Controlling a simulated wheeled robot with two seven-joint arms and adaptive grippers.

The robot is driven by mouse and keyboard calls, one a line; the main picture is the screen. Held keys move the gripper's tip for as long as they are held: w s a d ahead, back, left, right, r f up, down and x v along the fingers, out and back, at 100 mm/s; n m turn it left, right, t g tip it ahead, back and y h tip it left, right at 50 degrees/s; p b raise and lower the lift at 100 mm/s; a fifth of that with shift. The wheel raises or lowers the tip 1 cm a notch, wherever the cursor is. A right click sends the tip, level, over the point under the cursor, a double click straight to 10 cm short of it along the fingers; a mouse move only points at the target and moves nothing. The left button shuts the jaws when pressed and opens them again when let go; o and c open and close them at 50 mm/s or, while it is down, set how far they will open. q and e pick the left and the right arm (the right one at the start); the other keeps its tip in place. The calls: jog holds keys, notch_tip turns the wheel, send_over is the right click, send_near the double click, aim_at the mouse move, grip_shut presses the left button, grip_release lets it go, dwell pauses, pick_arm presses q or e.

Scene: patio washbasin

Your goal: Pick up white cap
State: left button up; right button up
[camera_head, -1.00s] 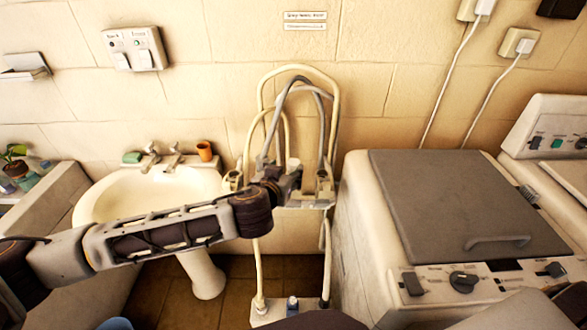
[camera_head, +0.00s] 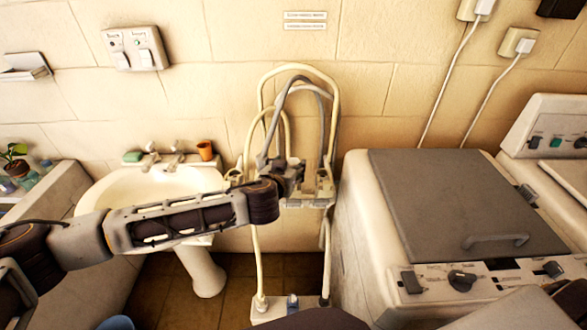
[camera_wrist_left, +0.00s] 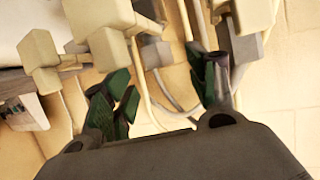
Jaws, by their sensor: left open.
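My left gripper (camera_head: 294,172) reaches in front of the hose rack on the wall in the head view. In the left wrist view its two green-padded fingers (camera_wrist_left: 160,90) are apart, with hoses and pale fittings beyond them. A small whitish piece (camera_wrist_left: 157,54) shows between and beyond the fingers. I cannot tell whether it is the white cap, and no cap is clear in the head view. Nothing is seen held between the fingers. The gripper and wrist hide part of the rack. My right gripper is not in view.
Looped cream and grey hoses (camera_head: 300,68) rise above the rack. A washing machine (camera_head: 460,200) stands close on the right. Beige block-shaped fittings (camera_wrist_left: 110,48) crowd the wrist view.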

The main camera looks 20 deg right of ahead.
aim_at(293, 163)
pick_arm(q)
jog(key=shift+w, duration=0.1)
jog(key=shift+p+x, duration=0.6)
jog(key=shift+x, duration=1.85)
jog(key=shift+d, duration=0.15)
jog(key=c, duration=1.1)
